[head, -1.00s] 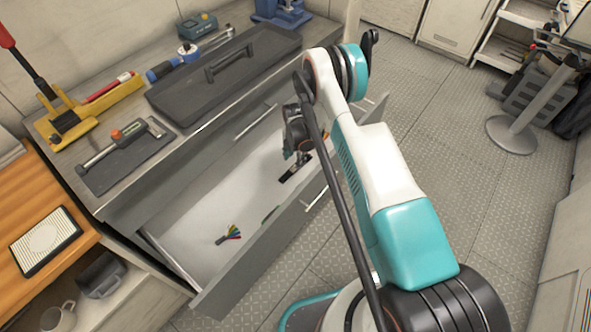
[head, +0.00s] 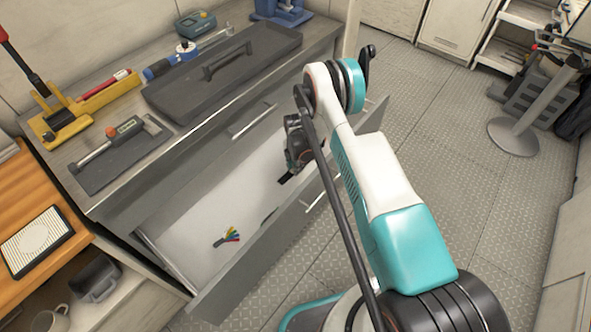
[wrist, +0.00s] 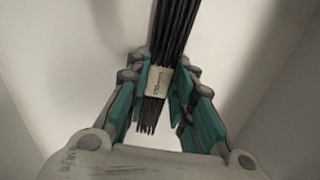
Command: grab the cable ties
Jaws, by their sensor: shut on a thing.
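A bundle of black cable ties with a pale label band shows in the wrist view (wrist: 175,35). My gripper (wrist: 160,100) is shut on the bundle around its label band, with the teal finger pads on either side. In the head view my gripper (head: 292,172) is inside the open drawer (head: 190,220), near its right end. Part of the black bundle (head: 285,180) shows below the gripper there; the rest is hidden by my arm. I cannot tell whether the bundle touches the drawer floor.
A small fan of coloured pieces (head: 229,237) lies in the drawer's left part. The drawer walls surround the gripper. The worktop above holds a grey lidded tray (head: 180,95), a hammer-like tool on a dark mat (head: 90,180) and a yellow holder (head: 60,125).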

